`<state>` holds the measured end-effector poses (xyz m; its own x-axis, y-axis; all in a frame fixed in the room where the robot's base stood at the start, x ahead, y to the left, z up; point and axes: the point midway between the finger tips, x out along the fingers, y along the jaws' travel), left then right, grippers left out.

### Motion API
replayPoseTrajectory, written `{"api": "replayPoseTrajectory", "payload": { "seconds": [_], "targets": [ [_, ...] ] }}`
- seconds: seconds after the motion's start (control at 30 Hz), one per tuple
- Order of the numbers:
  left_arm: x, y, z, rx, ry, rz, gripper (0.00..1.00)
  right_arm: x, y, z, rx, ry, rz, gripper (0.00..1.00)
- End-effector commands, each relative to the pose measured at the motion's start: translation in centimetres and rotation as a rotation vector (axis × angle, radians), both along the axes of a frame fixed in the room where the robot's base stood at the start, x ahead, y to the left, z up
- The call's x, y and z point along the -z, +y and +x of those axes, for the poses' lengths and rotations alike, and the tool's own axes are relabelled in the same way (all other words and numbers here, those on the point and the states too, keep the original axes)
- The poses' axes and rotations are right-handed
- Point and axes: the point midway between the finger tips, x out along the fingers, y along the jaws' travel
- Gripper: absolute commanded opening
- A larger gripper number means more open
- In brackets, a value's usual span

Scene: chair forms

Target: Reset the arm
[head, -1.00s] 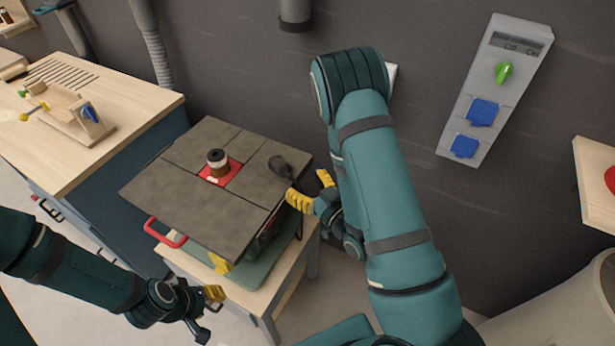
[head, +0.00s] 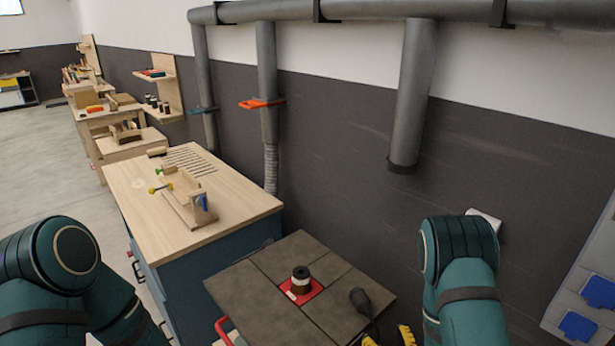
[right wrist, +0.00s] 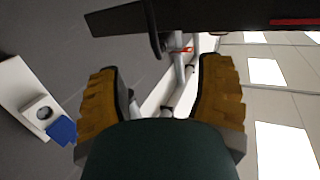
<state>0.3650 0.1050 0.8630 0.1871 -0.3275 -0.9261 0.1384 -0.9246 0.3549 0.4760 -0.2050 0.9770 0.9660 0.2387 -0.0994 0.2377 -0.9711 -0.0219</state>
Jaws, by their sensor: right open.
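My right arm comes in at the lower right of the head view. My right gripper (head: 390,337) shows only as yellow fingertips at the bottom edge, beside the right edge of the dark table top. In the right wrist view the two yellow fingers of my right gripper (right wrist: 163,105) stand wide apart with nothing between them. My left arm shows at the lower left of the head view, bent, and its gripper is out of the picture.
The dark tiled machine table (head: 240,290) carries a red insert (head: 303,291) with a dark-and-white spool-like part (head: 300,279). A black rounded piece (head: 360,300) is at its right edge. A wooden bench (head: 240,200) stands left. Grey pipes (head: 408,100) hang on the wall.

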Motion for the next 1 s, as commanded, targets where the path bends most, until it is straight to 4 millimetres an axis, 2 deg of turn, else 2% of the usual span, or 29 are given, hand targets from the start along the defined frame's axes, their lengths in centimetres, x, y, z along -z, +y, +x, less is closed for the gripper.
{"api": "replayPoseTrajectory", "payload": {
  "seconds": [0.17,0.3,0.43,0.5,0.63,0.9,0.93,1.0],
  "targets": [
    [0.0,0.0,0.0,0.0,0.0,0.0,0.47,6.5,-0.2,-1.5,0.086,0.32,0.015,0.67],
    [0.0,0.0,0.0,0.0,0.0,0.0,0.47,11.5,0.4,-4.3,0.144,0.613,0.053,0.67],
    [0.0,0.0,0.0,0.0,0.0,0.0,0.47,14.9,1.8,-7.9,0.177,0.884,0.107,0.67],
    [0.0,0.0,0.0,0.0,0.0,0.0,0.47,16.1,2.7,-9.9,0.186,1.013,0.139,0.67],
    [0.0,0.0,0.0,0.0,0.0,0.0,0.47,17.1,4.4,-12.9,0.189,1.209,0.194,0.67],
    [0.0,0.0,0.0,0.0,0.0,0.0,0.47,17.0,7.7,-17.9,0.165,1.514,0.297,0.67],
    [0.0,0.0,0.0,0.0,0.0,0.0,0.47,16.9,8.1,-18.3,0.159,1.545,0.309,0.67],
    [1.5,-0.1,-0.1,0.003,0.001,0.0,0.47,17.5,8.4,-16.9,0.142,1.505,0.287,0.67]
  ]
}}
